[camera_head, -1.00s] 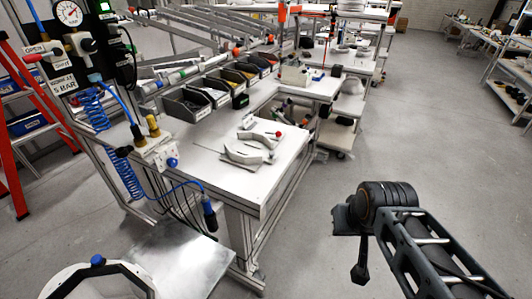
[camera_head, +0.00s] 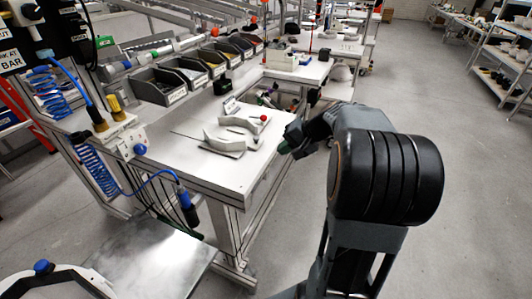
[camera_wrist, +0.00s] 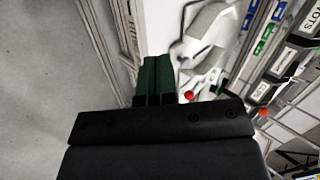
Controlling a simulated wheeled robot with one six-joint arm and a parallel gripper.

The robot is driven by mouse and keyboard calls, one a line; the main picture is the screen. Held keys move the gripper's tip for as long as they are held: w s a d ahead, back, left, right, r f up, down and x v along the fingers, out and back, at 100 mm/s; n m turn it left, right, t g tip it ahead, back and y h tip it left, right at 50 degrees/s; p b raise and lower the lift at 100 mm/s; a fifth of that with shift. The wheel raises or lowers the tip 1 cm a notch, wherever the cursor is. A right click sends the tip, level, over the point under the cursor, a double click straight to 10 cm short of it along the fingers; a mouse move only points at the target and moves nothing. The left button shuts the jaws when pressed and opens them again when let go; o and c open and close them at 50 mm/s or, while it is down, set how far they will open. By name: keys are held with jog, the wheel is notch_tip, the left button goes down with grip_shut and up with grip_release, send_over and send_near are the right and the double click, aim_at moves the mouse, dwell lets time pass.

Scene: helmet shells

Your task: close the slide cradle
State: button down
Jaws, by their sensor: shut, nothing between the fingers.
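The slide cradle has two pale curved jaws, a near one (camera_head: 224,144) and a far one (camera_head: 238,123), on the white bench top. A gap shows between them. A red ball knob (camera_head: 264,118) sits at the far jaw's right end; a red ball (camera_wrist: 188,96) also shows in the wrist view, close right of my fingers. My gripper (camera_head: 283,147) is at the bench's right edge, right of the cradle and apart from it. Its green fingers (camera_wrist: 152,72) are together and empty. In the wrist view the cradle (camera_wrist: 207,32) is partly cut off by the top edge.
Grey bins (camera_head: 160,87) line the back of the bench (camera_head: 213,177). A small label stand (camera_head: 231,105) is behind the cradle. Coiled blue hose and a blue-tipped tool (camera_head: 187,207) hang at the bench's left. Open floor (camera_head: 440,130) lies to the right.

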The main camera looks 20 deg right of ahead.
jog(key=w+d+f+m+t+y+b, duration=0.1)
jog(key=w+d+f+m+t, duration=0.15)
jog(key=d, duration=0.55)
jog(key=p, duration=0.1)
send_near(261, 145)
jog(key=shift+n+t, duration=0.25)
jog(key=f, duration=0.1)
jog(key=w+a+f, duration=0.1)
jog(key=f, duration=0.2)
jog(key=shift+w+a, duration=0.15)
jog(key=shift+a, duration=0.25)
jog(key=shift+w+a+p, duration=0.35)
jog(key=shift+w+a, duration=0.35)
jog(key=shift+w, duration=0.1)
jog(key=shift+w+a, duration=0.55)
